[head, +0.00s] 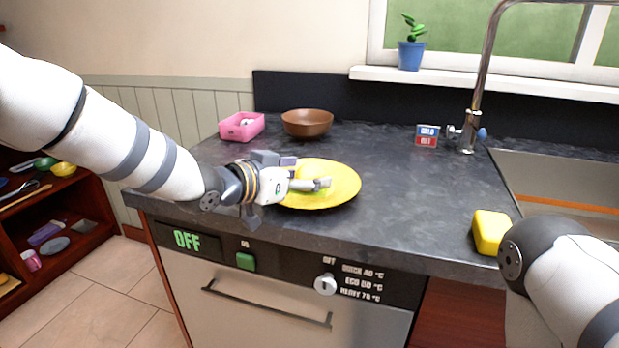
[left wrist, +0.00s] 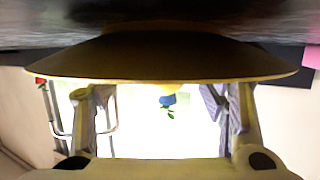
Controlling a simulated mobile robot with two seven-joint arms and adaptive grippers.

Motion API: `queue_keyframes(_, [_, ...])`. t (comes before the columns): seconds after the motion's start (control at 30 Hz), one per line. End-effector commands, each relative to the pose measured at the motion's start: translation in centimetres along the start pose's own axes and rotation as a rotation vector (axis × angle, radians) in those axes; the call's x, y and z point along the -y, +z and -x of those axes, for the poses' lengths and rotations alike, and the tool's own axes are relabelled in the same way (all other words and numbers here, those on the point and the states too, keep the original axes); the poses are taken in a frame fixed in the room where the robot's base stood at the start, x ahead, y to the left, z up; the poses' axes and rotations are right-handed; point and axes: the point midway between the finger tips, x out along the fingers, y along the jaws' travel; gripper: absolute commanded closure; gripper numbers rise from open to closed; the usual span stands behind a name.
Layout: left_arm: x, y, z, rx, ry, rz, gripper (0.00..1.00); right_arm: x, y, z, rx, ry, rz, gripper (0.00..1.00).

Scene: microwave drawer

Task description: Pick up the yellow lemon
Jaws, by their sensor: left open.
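A yellow plate (head: 335,198) lies on the dark counter. My left gripper (head: 306,173) is open over the plate's left part, its fingers pointing right. In the left wrist view, which is upside down, the plate (left wrist: 160,58) is seen edge-on from the side, with my left gripper's fingers (left wrist: 165,105) spread to either side. A small yellow bulge at its rim (left wrist: 174,85), between the fingers, may be the lemon, mostly hidden by the plate. I cannot make out the lemon against the yellow plate in the head view. My right gripper is not in view.
A brown bowl (head: 307,123) and pink basket (head: 242,126) stand behind the plate. A yellow sponge-like block (head: 491,232) lies by the sink (head: 560,180), near my right arm. A tap (head: 472,120) rises at the back. The counter right of the plate is clear.

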Motion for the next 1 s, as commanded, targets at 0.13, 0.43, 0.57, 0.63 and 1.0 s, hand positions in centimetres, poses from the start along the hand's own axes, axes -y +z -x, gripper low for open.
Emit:
queue_keyframes(0.13, [0.0,-0.2,0.1,-0.002,-0.001,-0.001,0.57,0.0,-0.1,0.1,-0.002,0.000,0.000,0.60])
queue_keyframes(0.43, [0.0,-0.2,0.1,-0.002,-0.001,-0.001,0.86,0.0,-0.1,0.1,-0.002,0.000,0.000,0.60])
queue_keyframes(0.57, [0.0,-0.3,0.1,-0.002,-0.001,-0.002,0.86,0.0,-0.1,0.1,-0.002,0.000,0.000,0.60])
queue_keyframes(0.63, [0.0,-0.8,0.3,-0.003,-0.001,-0.003,0.86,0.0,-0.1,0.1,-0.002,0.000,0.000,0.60])
queue_keyframes(1.0, [-5.6,-10.1,3.8,-0.015,-0.001,-0.016,0.86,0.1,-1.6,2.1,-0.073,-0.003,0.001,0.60])
